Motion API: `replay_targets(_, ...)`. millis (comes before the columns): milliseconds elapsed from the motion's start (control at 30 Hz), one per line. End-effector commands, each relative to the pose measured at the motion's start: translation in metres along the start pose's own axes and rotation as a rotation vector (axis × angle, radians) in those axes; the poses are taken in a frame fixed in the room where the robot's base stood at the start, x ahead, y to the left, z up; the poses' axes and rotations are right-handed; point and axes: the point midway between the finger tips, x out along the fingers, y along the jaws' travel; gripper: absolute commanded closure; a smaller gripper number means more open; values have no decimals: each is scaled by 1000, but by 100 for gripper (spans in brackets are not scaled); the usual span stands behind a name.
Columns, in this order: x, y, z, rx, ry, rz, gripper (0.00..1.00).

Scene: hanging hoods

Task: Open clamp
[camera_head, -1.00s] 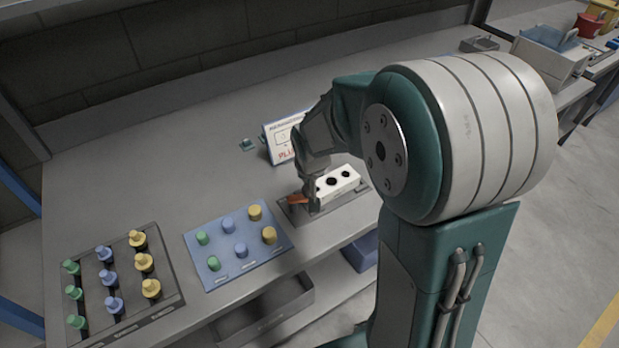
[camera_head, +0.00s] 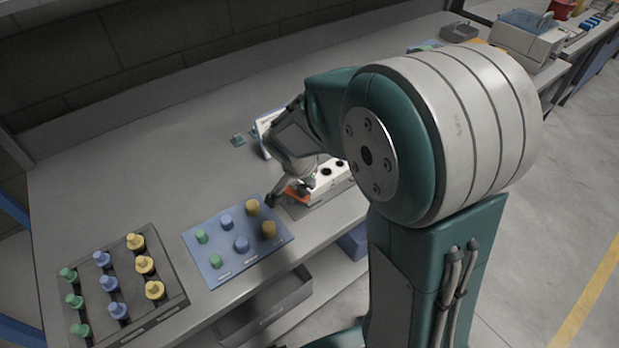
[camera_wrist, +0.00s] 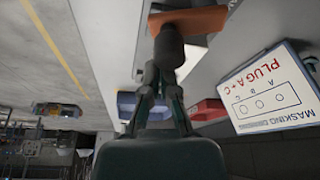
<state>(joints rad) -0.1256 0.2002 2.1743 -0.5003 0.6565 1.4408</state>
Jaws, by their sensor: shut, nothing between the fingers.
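The clamp shows as an orange piece (camera_head: 297,193) at the left end of a white block with dark holes (camera_head: 325,177). The orange piece also shows at the top of the wrist view (camera_wrist: 187,20). My gripper (camera_head: 273,199) is shut and empty, low over the bench just left of the orange piece. In the wrist view its dark fingers (camera_wrist: 166,60) point up at the orange piece and overlap a dark rounded part below it. I cannot tell whether they touch. My arm hides part of the block and clamp in the head view.
A blue tray of coloured plugs (camera_head: 238,243) lies left of my gripper. A dark rack (camera_head: 110,285) of more plugs is farther left. A sign reading PLUG A + C (camera_wrist: 268,92) stands behind the block. The bench behind the trays is mostly clear.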

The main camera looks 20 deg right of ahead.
Motion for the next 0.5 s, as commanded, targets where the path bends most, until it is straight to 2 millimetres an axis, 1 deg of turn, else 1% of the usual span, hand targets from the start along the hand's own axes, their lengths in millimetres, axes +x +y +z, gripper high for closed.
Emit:
replay_targets(200,-2,1,6,109,-1,40,100)
replay_targets(500,-3,3,9,106,-2,37,100)
